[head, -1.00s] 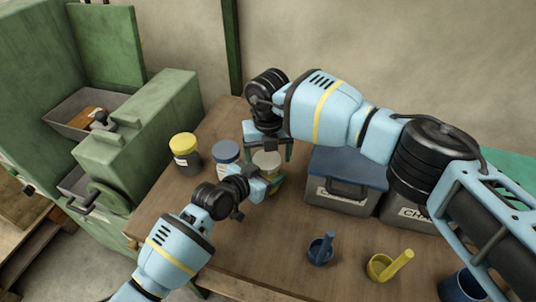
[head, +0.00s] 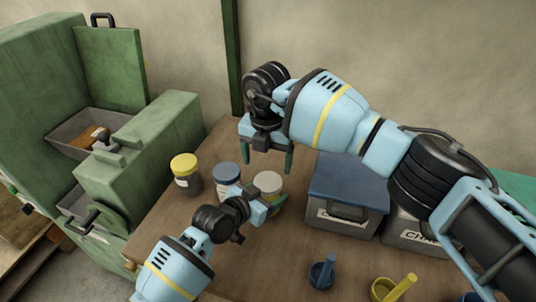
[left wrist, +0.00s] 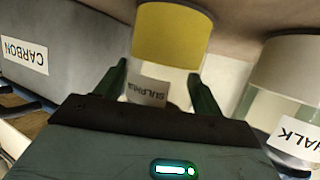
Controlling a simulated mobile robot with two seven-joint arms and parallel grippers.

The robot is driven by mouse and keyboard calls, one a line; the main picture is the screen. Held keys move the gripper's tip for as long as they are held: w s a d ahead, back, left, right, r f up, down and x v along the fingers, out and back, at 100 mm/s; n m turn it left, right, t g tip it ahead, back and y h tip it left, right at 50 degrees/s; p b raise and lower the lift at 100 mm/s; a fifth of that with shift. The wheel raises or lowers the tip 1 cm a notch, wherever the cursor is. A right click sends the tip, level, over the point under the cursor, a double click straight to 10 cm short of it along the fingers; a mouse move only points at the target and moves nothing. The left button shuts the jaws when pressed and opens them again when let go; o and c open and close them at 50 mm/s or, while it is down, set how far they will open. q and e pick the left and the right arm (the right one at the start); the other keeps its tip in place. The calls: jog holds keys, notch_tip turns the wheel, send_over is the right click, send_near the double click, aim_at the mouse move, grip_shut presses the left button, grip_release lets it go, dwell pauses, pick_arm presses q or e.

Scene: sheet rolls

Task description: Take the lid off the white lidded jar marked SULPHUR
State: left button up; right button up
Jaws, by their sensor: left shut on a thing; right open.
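The SULPHUR jar has a white lid (head: 267,181) and yellow contents. It stands on the table with the lid on top. In the left wrist view the jar (left wrist: 168,38) appears upside down, its label between the fingers; the lid end is hidden there. My left gripper (left wrist: 160,95) is shut on the jar's body from the near side; the head view partly shows its fingers. My right gripper (head: 267,160) is open and empty, pointing down just above the lid and apart from it.
A blue-lidded jar (head: 227,171), with CHALK on its label (left wrist: 296,140), and a yellow-lidded dark jar (head: 185,168) stand to the left. A blue-lidded grey bin (head: 347,187) is close on the right. A blue scoop (head: 321,274) and yellow scoop (head: 385,289) lie nearer.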

aim_at(269, 181)
jog(key=m, duration=0.2)
jog(key=r+m, duration=0.1)
jog(key=m, duration=0.1)
jog(key=shift+d+r, duration=0.15)
jog(key=shift+r, duration=0.05)
jog(key=shift+f, duration=4)
jog(key=shift+c, duration=0.4)
jog(key=c, duration=0.9)
jog(key=n, duration=0.9)
jog(key=shift+d+n, duration=0.1)
jog(key=shift+n, duration=0.2)
